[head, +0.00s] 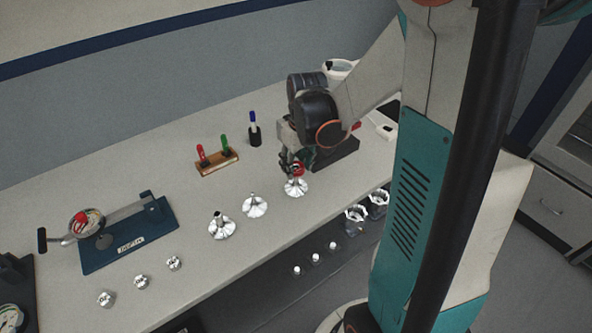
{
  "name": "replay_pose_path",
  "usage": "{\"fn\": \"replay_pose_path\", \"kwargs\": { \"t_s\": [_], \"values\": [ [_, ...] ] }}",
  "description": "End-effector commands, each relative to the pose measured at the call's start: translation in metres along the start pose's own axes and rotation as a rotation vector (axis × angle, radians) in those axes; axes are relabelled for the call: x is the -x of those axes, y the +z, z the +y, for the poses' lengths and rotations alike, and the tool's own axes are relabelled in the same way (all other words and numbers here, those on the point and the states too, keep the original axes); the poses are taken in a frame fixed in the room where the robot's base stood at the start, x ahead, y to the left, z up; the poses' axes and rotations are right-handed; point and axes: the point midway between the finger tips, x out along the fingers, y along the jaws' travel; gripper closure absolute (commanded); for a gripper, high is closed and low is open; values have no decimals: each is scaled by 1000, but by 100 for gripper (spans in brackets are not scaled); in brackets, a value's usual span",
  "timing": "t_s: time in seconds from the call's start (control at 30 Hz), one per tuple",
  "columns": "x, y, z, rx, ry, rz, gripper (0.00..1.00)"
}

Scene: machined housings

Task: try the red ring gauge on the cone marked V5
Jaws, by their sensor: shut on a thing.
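Three silver, flared metal cones stand in a slanting row near the table's front edge: a left one (222,226), a middle one (255,206) and a right one (296,188). No V5 marking is readable at this size. My gripper (293,166) is directly above the right cone, pointing down. It is shut on the red ring gauge (298,169), which shows as a small red patch between the fingers. The ring is at or just above the top of the right cone; whether it touches or surrounds the tip cannot be told. The fingers partly hide the ring and the cone's top.
A wooden block (218,166) with red and green handled pieces and a black cup (254,138) with a blue one stand behind the cones. Small metal parts (141,282) lie in front. A dark block (336,154) is right of my gripper.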

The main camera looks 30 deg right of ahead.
Motion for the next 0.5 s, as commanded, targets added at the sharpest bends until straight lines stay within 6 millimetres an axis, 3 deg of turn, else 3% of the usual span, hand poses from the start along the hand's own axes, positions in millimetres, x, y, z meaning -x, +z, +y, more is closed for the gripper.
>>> {"fn": "replay_pose_path", "kwargs": {
  "t_s": [0.5],
  "values": [
    [20,-3,0,0,0,0,88]
  ]
}}
